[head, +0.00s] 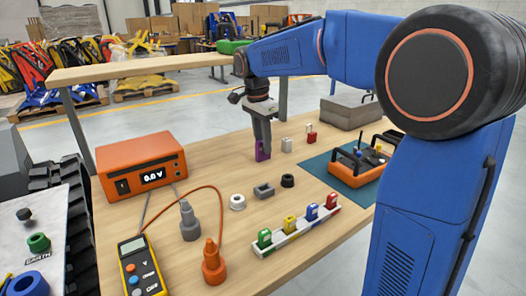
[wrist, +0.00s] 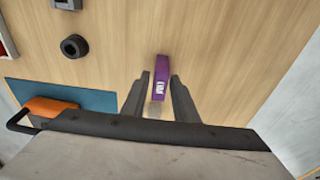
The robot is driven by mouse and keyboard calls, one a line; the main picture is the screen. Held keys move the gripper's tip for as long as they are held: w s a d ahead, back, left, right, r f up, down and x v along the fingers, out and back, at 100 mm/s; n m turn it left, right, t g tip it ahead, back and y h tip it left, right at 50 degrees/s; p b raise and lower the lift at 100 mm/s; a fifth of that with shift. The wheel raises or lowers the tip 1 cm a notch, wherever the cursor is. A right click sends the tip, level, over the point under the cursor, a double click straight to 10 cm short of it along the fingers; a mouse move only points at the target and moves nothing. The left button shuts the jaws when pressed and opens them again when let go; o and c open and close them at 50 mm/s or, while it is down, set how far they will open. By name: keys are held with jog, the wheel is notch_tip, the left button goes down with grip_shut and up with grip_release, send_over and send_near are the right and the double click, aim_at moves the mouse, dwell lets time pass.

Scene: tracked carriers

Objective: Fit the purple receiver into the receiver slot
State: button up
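The purple receiver (head: 263,151) stands on the wooden table. In the wrist view the purple receiver (wrist: 161,77) shows a pale printed label. My gripper (head: 262,142) points down over it, and in the wrist view my gripper (wrist: 160,84) has one finger on each side of it. A narrow gap shows beside the purple part, so the fingers look open around it. A grey rectangular block with an opening (head: 264,190) lies nearer the head camera; it may be the receiver slot, but no label confirms this.
A white ring (head: 237,202) and black ring (head: 288,180) flank the grey block. A white rack (head: 298,232) holds several coloured pieces. Small white (head: 286,145) and red (head: 311,134) pieces stand right of my gripper. An orange tool tray (head: 357,168) sits on a teal mat (head: 322,170).

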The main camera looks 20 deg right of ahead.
grip_shut()
notch_tip(320, 180, up, 18)
dwell(0.5)
